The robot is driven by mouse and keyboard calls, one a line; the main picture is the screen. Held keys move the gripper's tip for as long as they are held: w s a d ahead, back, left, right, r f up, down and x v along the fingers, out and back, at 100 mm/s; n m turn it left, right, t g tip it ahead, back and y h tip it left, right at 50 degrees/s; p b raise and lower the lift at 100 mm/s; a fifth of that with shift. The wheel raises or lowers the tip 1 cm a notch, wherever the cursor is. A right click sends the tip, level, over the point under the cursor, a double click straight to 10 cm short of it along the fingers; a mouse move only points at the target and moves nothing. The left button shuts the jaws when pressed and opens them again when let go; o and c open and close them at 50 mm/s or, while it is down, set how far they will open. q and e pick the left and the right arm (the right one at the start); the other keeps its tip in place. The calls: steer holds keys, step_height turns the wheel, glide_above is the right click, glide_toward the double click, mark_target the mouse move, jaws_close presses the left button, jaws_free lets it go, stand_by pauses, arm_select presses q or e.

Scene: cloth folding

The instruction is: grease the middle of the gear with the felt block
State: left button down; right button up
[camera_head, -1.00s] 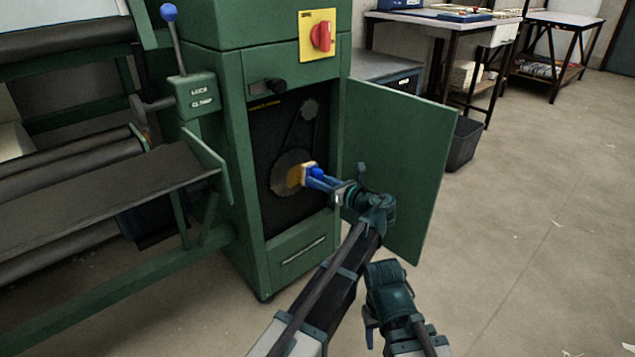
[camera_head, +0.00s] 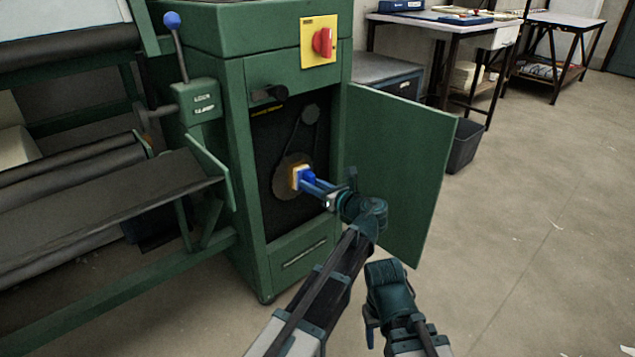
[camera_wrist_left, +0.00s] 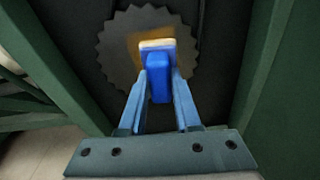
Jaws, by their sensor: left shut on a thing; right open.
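The grey toothed gear (camera_head: 280,184) is inside the open green cabinet, and it fills the upper middle of the left wrist view (camera_wrist_left: 118,62). My left gripper (camera_head: 311,181) is shut on the blue handle of the felt block (camera_head: 296,177). An orange-yellow patch (camera_wrist_left: 136,44) shows on the gear beside the pad. The pad hides part of the gear's middle. My right gripper (camera_head: 370,332) is open and empty, low in front of the cabinet.
The cabinet's green door (camera_head: 405,170) stands open to the right, close to my left wrist. A smaller wheel (camera_head: 310,114) sits above the gear. A lever with a blue knob (camera_head: 172,20) and rollers are at left.

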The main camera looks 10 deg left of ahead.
mark_target(302, 189)
arm_select(q)
steer(key=shift+s+a, duration=0.55)
steer(key=shift+s, duration=0.15)
steer(key=shift+s+a, duration=0.5)
steer(key=shift+s, duration=0.2)
steer(key=shift+s+a, duration=1.15)
steer(key=shift+s, duration=0.2)
steer(key=shift+r+p, duration=0.95)
steer(key=shift+f, duration=0.1)
steer(key=shift+w+d, duration=1.25)
steer(key=shift+w, duration=0.05)
steer(key=shift+w, duration=0.1)
